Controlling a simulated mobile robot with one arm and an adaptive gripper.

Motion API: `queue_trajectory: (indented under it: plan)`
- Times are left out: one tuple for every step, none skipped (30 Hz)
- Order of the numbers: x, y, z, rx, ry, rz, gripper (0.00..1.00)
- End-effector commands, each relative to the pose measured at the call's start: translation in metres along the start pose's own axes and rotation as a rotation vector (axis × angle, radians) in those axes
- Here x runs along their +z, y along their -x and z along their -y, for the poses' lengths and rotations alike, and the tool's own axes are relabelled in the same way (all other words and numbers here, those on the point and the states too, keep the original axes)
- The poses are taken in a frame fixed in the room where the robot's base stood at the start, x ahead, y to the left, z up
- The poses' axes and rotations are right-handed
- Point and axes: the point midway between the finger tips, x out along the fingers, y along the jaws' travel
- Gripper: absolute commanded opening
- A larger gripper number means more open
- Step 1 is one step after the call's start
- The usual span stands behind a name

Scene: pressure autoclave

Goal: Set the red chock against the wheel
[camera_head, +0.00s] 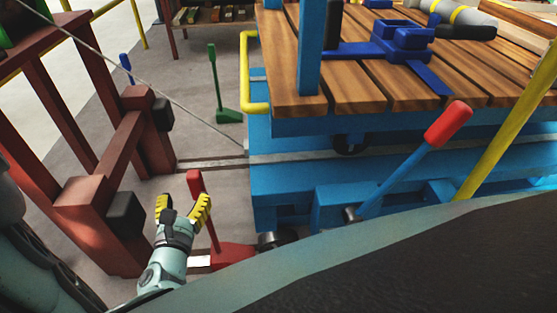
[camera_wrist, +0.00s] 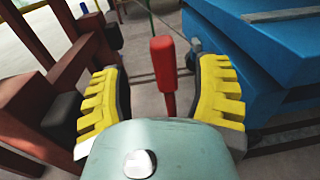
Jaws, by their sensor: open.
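The red chock (camera_head: 234,253) lies on the floor beside the blue cart, with its red handle (camera_head: 203,205) standing up. A small grey wheel (camera_head: 279,238) shows at the cart's lower edge, just right of the chock. I cannot tell whether they touch. My gripper (camera_head: 183,204) is open, with yellow padded fingers, just left of the handle in the head view. In the wrist view the red handle (camera_wrist: 165,75) shows upright between and beyond the open fingers (camera_wrist: 164,92). The chock's body is hidden in that view.
The blue cart (camera_head: 285,185) with a wooden deck fills the right. A red-brown frame (camera_head: 80,205) with dark bumpers stands close on the left. A green chock (camera_head: 228,115) with a tall handle stands farther back. A cable (camera_head: 150,88) crosses the gap.

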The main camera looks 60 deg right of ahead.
Motion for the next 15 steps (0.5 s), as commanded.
queue_trajectory:
  plan:
    - [0.001,0.004,-0.001,0.005,0.000,0.000,0.62]
    - [0.001,0.006,-0.001,0.003,0.000,0.000,0.62]
    - [0.001,0.007,0.000,0.002,0.001,0.001,0.62]
    - [0.001,0.008,0.000,0.001,0.001,0.001,0.62]
    - [0.001,0.009,0.000,0.000,0.001,0.001,0.62]
    - [0.001,0.009,0.001,-0.001,0.001,0.002,0.62]
    - [0.000,0.009,0.001,-0.001,0.001,0.002,0.62]
    - [0.000,0.009,0.001,-0.001,0.001,0.002,0.62]
    - [0.000,0.009,0.000,0.000,-0.002,-0.001,0.62]
    - [-0.002,0.009,-0.001,0.005,-0.007,-0.009,0.62]
    - [-0.005,0.010,-0.003,0.013,-0.018,-0.022,0.62]
    - [-0.011,0.010,-0.008,0.029,-0.041,-0.051,0.62]
    - [-0.018,0.011,-0.013,0.044,-0.069,-0.080,0.62]
    - [-0.026,0.013,-0.020,0.066,-0.103,-0.119,0.62]
    - [-0.038,0.017,-0.032,0.101,-0.163,-0.183,0.62]
